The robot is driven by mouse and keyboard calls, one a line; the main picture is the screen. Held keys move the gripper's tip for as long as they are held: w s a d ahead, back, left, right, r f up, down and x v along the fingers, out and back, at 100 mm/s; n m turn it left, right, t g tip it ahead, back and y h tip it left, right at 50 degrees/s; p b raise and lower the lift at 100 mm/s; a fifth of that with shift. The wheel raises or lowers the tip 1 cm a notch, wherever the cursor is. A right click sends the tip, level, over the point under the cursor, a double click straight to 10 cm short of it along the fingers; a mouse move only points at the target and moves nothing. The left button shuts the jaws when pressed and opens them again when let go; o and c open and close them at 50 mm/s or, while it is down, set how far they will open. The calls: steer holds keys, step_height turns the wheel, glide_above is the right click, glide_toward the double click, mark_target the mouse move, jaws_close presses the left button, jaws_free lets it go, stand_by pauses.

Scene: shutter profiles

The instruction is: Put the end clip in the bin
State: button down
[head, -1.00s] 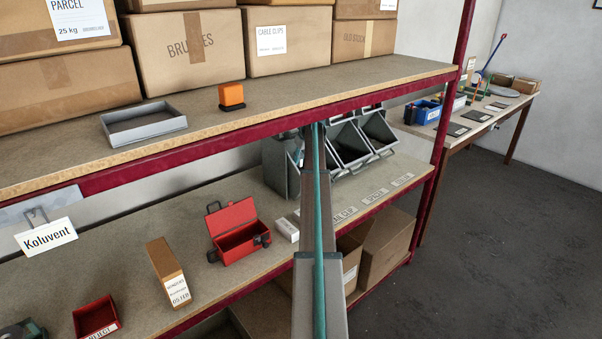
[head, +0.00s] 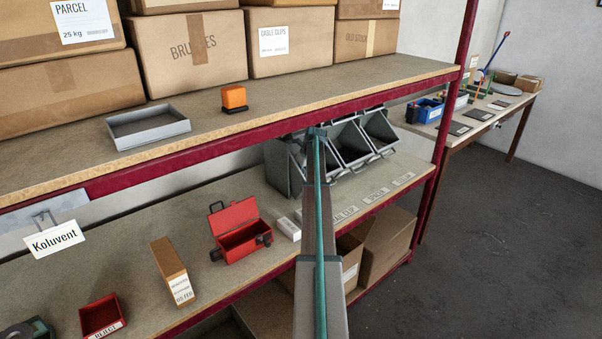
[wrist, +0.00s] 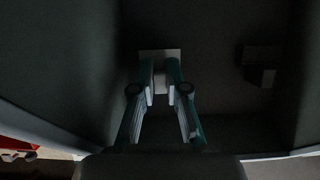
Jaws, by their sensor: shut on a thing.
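In the wrist view my gripper (wrist: 160,82) is shut on a small pale piece, the end clip (wrist: 160,56), which shows at and beyond the fingertips. Dark grey walls of a bin (wrist: 75,65) surround the fingers, so the gripper is inside it. In the head view a row of grey tilted bins (head: 278,170) stands on the lower shelf. My arm reaches up to them and hides the gripper and clip. I cannot tell whether the clip touches the bin floor.
Two small dark blocks (wrist: 260,66) lie to the right inside the bin. The lower shelf also holds an open red toolbox (head: 238,228), a brown box (head: 172,270) and a red reject tray (head: 102,315). The upper shelf's edge (head: 240,135) runs just above the bins.

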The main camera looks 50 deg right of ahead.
steer(key=c, duration=1.2)
jaws_free()
steer(key=shift+r, duration=0.1)
steer(key=b+v, duration=0.2)
steer(key=v, duration=1)
steer(key=shift+b, duration=0.35)
